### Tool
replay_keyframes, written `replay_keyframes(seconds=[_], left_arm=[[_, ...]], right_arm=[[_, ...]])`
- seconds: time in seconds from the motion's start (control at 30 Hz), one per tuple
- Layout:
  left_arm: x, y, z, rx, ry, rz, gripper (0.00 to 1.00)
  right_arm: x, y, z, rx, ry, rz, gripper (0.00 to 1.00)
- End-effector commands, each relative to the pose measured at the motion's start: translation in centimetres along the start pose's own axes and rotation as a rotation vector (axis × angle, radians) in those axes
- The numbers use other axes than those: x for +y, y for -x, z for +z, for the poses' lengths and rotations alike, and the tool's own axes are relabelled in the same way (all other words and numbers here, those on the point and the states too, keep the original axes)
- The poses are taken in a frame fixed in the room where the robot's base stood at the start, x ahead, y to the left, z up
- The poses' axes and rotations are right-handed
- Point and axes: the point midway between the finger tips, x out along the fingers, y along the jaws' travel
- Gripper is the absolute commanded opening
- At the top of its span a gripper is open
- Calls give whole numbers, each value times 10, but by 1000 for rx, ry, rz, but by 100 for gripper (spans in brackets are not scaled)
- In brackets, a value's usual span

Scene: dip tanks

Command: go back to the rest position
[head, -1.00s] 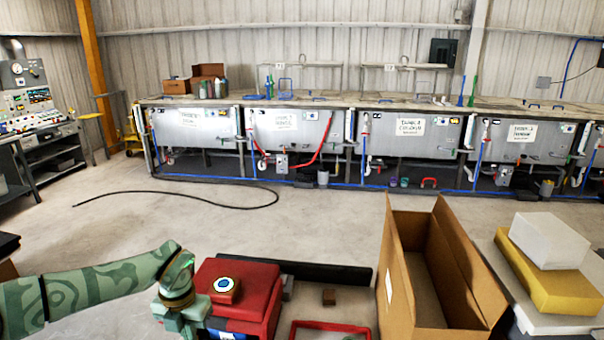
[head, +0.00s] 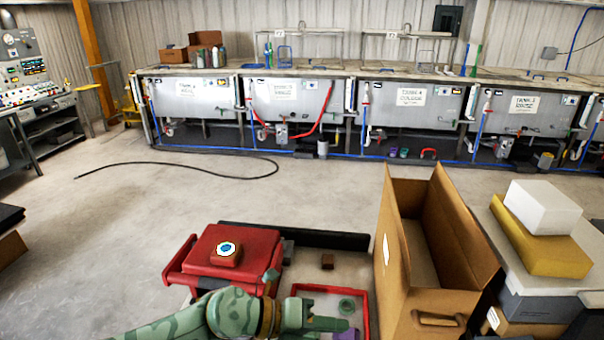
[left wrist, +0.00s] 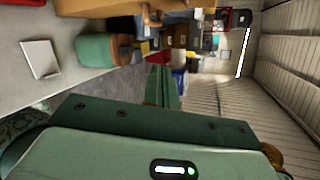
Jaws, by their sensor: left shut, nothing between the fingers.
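My left gripper (head: 328,323) comes in low from the left in the head view, green and shut with nothing between its fingers. It points right, over the near part of a red-rimmed tray (head: 330,288), in front of a red case (head: 190,262). Its green fingers also show in the left wrist view (left wrist: 163,88), with the gripper body filling the bottom of that picture. My right gripper is not in view.
A brown block with a blue-and-white disc (head: 227,253) sits on the red case. An open cardboard box (head: 430,315) stands right of the tray. A small brown block (head: 327,262) lies behind it.

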Motion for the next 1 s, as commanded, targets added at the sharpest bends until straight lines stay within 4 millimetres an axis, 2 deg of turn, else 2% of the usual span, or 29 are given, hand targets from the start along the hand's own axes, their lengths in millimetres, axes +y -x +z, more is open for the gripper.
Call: replay_keyframes(seconds=[0.03, 0.07, 0.1, 0.13, 0.17, 0.23, 0.27, 0.3, 0.37, 0.4, 0.5, 0.6, 0.73, 0.9, 0.93, 1.0], left_arm=[[-39, -5, 2, -143, 83, -175, 0], [-58, 0, 11, -249, 139, -264, 0], [-75, 14, 25, -394, 225, -362, 0], [-82, 28, 36, -510, 296, -419, 0], [-83, 46, 46, -625, 375, -464, 0], [-66, 93, 62, -898, 574, -515, 0], [-52, 116, 64, -1014, 665, -514, 0], [-28, 145, 60, -1160, 787, -492, 0], [7, 182, 45, -1341, 946, -429, 0], [29, 203, 30, -1438, 1038, -374, 0], [69, 241, -11, -1609, 1219, -231, 0], [95, 269, -52, -1721, 1351, -90, 0], [116, 296, -103, -1815, 1483, 88, 0], [127, 325, -166, -1890, 1615, 317, 0], [131, 326, -175, -1892, 1634, 350, 0], [162, 307, -178, -1859, 1665, 359, 0]], right_arm=[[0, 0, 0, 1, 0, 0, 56], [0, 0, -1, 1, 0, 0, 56], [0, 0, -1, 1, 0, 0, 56], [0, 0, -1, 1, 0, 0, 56], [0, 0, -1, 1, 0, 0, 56], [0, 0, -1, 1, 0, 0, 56], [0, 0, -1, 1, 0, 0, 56], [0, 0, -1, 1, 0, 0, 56], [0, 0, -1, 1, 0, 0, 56], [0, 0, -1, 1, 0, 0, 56], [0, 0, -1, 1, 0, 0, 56], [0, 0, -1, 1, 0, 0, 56], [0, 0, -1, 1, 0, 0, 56], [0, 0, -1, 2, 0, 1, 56], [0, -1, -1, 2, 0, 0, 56], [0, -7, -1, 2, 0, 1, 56]])
